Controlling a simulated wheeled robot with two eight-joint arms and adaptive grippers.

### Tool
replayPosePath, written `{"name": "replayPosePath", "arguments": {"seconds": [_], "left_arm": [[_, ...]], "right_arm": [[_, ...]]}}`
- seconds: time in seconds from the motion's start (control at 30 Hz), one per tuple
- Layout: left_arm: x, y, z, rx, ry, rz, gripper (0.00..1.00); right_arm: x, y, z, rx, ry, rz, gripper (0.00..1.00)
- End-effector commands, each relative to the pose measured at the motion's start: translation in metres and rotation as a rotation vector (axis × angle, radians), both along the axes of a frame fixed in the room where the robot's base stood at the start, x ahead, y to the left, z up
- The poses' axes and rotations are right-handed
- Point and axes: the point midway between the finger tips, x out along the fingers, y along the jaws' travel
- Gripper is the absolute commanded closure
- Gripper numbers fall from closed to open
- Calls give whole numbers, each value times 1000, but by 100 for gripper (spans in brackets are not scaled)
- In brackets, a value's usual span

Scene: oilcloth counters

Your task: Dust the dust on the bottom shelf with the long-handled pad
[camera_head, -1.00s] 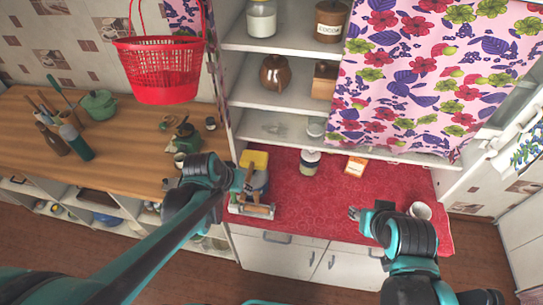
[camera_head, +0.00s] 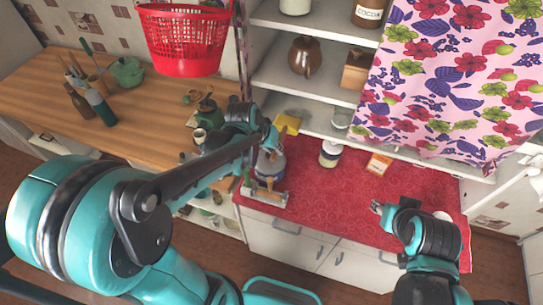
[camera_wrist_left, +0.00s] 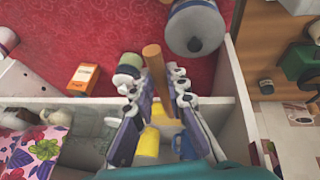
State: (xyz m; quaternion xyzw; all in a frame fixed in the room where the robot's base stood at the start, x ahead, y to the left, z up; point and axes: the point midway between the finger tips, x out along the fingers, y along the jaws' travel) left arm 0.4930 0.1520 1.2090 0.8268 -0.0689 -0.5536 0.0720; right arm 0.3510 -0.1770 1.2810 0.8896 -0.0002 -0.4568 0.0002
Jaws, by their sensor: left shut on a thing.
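The long-handled pad has a yellow head (camera_head: 288,122) and a wooden handle (camera_wrist_left: 154,66). My left gripper (camera_head: 276,139) is shut on it, with the handle standing out between the fingers (camera_wrist_left: 158,88) in the left wrist view. In the head view the yellow head is at the left front of the bottom shelf (camera_head: 316,118); I cannot tell whether it touches the shelf. The dust is not clearly visible now, and the arm and pad cover part of that area. My right gripper (camera_head: 377,207) hangs over the red counter, apart from the pad; its jaw gap is too small to read.
A glass jar (camera_head: 341,118) stands on the bottom shelf, beside the floral curtain (camera_head: 440,80). A lidded jar (camera_head: 330,153) and an orange box (camera_head: 379,163) stand on the red counter (camera_head: 330,205). A grey canister (camera_wrist_left: 195,27) is close to the left gripper.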

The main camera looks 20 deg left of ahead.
Motion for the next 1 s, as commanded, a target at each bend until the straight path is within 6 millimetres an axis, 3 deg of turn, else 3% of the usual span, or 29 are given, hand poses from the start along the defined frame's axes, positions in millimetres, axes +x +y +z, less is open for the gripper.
{"name": "replayPosePath", "arguments": {"seconds": [0.6, 1.0], "left_arm": [[62, -2, -11, 0, 0, 0, 100], [74, -3, -11, 0, 0, 0, 100]], "right_arm": [[0, 0, -20, 0, 0, 0, 60], [0, 0, -22, 0, 0, 0, 60]]}}
